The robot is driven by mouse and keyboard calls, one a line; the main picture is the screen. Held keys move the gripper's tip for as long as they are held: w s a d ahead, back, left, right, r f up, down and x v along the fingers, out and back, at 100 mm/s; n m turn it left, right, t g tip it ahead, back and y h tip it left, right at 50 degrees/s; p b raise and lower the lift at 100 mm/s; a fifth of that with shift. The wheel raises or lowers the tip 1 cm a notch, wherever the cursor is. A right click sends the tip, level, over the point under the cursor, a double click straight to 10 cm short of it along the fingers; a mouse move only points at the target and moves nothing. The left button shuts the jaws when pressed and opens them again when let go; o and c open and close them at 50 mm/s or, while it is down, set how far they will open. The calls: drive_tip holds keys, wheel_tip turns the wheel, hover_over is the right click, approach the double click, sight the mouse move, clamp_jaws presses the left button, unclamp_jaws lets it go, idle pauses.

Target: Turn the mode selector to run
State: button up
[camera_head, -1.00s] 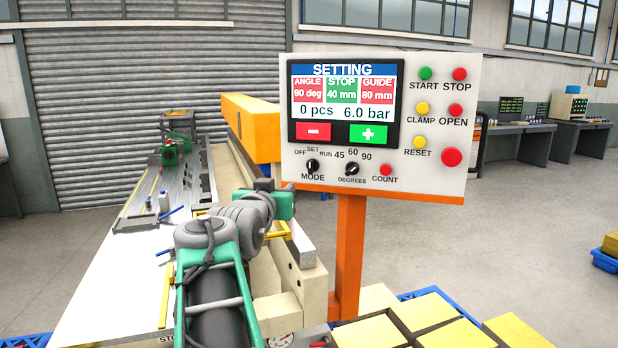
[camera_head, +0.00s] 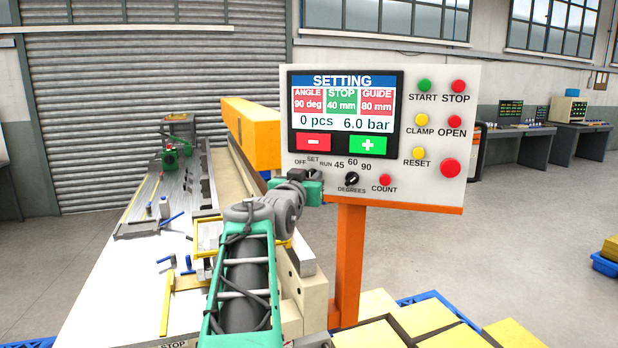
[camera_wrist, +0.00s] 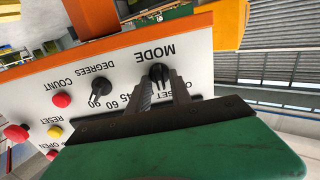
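The mode selector is a small black knob (camera_wrist: 159,72) on the white control panel (camera_wrist: 118,78), which appears upside down in the wrist view. My gripper (camera_wrist: 161,80) is at the knob, with one finger on each side of it. The fingers are apart, and I cannot tell whether they touch the knob. In the head view my gripper (camera_head: 304,176) covers the knob and the MODE label. The SET and RUN labels show just above it. The panel screen (camera_head: 343,113) reads SETTING.
The degrees knob (camera_head: 351,179) and red count button (camera_head: 385,180) sit just right of my gripper. The green start button (camera_head: 424,86) and other buttons are farther right. An orange beam (camera_head: 252,125) stands behind the panel's left side, and an orange post (camera_head: 348,265) is below.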

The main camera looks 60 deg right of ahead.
clamp_jaws()
drive_tip(key=shift+f+m+b, duration=0.15)
drive_tip(key=shift+m+b, duration=0.15)
drive_tip(key=shift+b, duration=0.4)
drive_tip(key=shift+s+m+b, duration=0.2)
drive_tip(key=shift+m+b, duration=4)
drive_tip(key=shift+b, duration=1.05)
